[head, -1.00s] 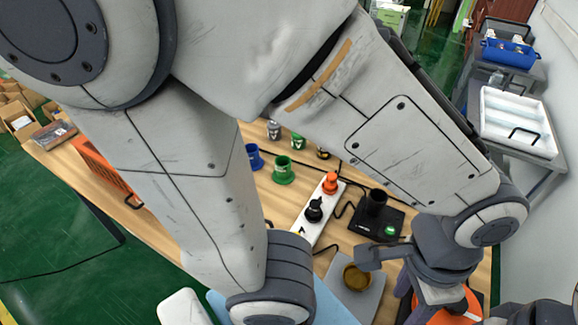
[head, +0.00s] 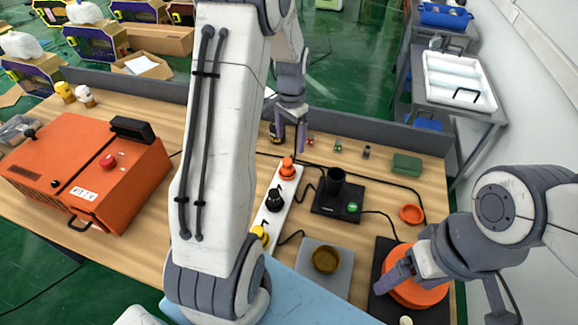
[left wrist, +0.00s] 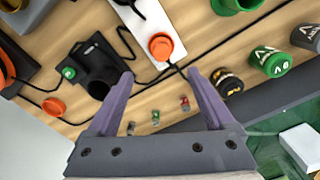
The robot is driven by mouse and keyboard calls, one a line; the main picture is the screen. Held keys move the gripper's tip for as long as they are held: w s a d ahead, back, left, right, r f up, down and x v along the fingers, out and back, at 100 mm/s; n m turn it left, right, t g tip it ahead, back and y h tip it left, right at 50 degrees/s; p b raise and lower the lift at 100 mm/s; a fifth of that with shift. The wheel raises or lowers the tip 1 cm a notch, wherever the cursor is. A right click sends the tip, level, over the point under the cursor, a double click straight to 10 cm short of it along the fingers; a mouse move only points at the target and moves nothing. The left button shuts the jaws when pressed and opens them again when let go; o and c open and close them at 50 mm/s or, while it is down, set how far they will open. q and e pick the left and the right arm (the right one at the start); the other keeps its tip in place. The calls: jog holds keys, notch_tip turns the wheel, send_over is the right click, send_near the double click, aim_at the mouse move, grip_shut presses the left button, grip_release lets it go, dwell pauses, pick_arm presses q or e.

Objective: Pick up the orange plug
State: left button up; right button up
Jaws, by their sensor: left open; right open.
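The orange plug (head: 288,168) stands upright at the far end of a white power strip (head: 272,205), with a black plug (head: 273,199) and a yellow plug (head: 260,234) nearer. My left gripper (head: 300,138) is open and empty above the table, just beyond the orange plug. In the left wrist view the orange plug (left wrist: 161,46) lies ahead of the gap between the open fingertips (left wrist: 160,76), not between the fingers. My right gripper (head: 388,280) is by an orange round part (head: 418,292) on a black base; its fingers are partly unclear.
A black device with a cup (head: 336,190) stands right of the strip, and a grey scale (head: 325,262) nearer. An orange box (head: 90,170) fills the left. Green and black containers (left wrist: 275,65) show in the left wrist view. Cables cross the table.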

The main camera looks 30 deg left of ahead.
aim_at(287, 161)
pick_arm(q)
jog(key=f, duration=0.3)
jog(key=f+p, duration=0.1)
jog(key=f, duration=0.1)
jog(key=shift+a+f, duration=0.15)
jog(key=shift+a, duration=0.2)
jog(key=f, duration=0.1)
jog(key=f+p, duration=0.2)
jog(key=f, duration=0.1)
jog(key=shift+s+f, duration=0.1)
jog(key=shift+s, duration=0.25)
jog(key=shift+f, duration=0.55)
jog(key=shift+w, duration=0.1)
grip_shut()
